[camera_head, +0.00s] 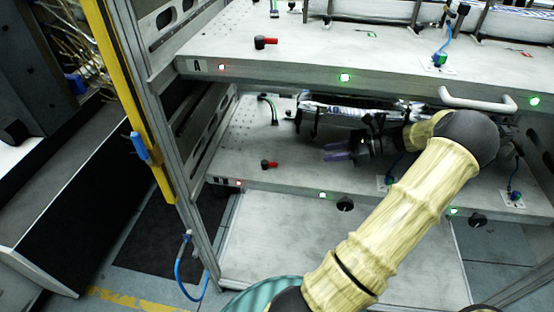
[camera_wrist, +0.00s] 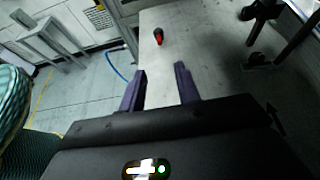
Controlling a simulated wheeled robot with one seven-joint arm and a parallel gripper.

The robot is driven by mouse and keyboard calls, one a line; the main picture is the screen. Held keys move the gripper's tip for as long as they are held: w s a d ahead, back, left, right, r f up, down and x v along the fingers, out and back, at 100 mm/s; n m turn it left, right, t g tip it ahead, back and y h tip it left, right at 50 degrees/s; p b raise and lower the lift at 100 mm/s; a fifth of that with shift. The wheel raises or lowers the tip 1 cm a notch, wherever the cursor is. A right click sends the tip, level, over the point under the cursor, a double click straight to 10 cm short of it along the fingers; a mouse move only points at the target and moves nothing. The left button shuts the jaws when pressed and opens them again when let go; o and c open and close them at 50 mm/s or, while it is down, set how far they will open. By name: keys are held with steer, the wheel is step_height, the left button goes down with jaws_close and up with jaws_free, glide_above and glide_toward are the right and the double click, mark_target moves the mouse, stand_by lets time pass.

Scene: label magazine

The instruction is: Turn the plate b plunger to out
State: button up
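The plate b plunger (camera_head: 268,164) is a small black body with a red end. It stands on the left part of the lower plate (camera_head: 240,150), and its red end points right in the head view. It also shows in the wrist view (camera_wrist: 158,37), beyond the fingertips, with its red end toward me. My gripper (camera_head: 326,152) has purple fingers and reaches over the lower plate, to the right of the plunger and apart from it. In the wrist view my gripper (camera_wrist: 160,68) is open, with nothing between its fingers.
The upper plate (camera_head: 300,50), marked A, lies above my arm and carries its own red plunger (camera_head: 265,42). A shiny label unit (camera_head: 345,108) stands behind my gripper on the lower plate. A yellow post (camera_head: 125,90) is at the left. The plate between gripper and plunger is clear.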

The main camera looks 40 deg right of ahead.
mark_target(274, 163)
steer(key=shift+s, duration=0.4)
steer(key=b+x, duration=0.1)
steer(key=x, duration=1.6)
steer(key=shift+w+f, duration=0.2)
steer(key=shift+a, duration=0.1)
jaws_close()
